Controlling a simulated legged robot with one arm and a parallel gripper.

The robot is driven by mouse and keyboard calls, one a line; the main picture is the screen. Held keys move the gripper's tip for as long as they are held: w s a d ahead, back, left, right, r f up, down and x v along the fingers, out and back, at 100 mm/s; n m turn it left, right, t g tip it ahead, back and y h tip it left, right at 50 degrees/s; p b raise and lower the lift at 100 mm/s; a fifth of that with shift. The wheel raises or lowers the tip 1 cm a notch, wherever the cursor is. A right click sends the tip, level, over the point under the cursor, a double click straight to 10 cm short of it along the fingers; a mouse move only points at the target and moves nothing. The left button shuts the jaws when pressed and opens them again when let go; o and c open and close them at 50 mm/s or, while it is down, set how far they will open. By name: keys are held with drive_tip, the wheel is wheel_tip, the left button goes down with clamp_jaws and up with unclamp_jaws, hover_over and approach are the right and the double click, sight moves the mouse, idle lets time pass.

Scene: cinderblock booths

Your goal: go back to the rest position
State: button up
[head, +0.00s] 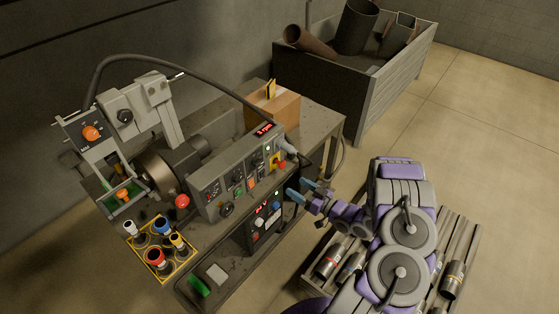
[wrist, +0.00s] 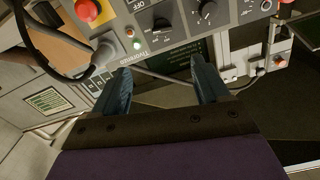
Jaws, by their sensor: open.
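My gripper (head: 310,191) is in the head view, right of the middle, with blue fingers pointing left at the bench's machine. In the wrist view my gripper (wrist: 163,88) has its two blue fingers spread apart with nothing between them. The fingers are close in front of the grey control panel (head: 238,172), near its lower right end. The control panel (wrist: 222,22) fills the top of the wrist view, with knobs, a red button and a lit green lamp. I cannot tell whether the fingers touch anything.
The workbench (head: 325,124) carries the machine, a cardboard box (head: 272,106) and a yellow-edged tray (head: 149,262) of coloured-top items. A large bin (head: 398,88) of pipes stands behind. Metal cylinders (head: 453,279) lie on a rack under my arm. Floor at right (head: 500,150) is clear.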

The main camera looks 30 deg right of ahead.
drive_tip(key=w+d+r+n+g+h, duration=0.1)
drive_tip(key=w+d+r+g+h, duration=0.3)
drive_tip(key=d+r+g+h, duration=0.25)
drive_tip(key=s+a+r+m+g+h+b, duration=0.1)
drive_tip(key=s+r+g+h, duration=0.15)
drive_tip(key=r, duration=0.25)
drive_tip(key=s+a+r+m+g+h, duration=0.1)
drive_tip(key=s+r+m+g+h, duration=0.15)
drive_tip(key=r, duration=0.25)
drive_tip(key=s+a+r+g+y, duration=0.2)
drive_tip(key=s+a+r+g, duration=0.1)
drive_tip(key=s+a, duration=1.2)
drive_tip(key=s+a+r+g+y, duration=0.3)
drive_tip(key=s+a+r+g, duration=0.1)
drive_tip(key=s+a, duration=1.1)
drive_tip(key=shift+s+a+r+n+b, duration=0.2)
drive_tip(key=shift+s+r+n+b, duration=0.3)
drive_tip(key=shift+s, duration=0.65)
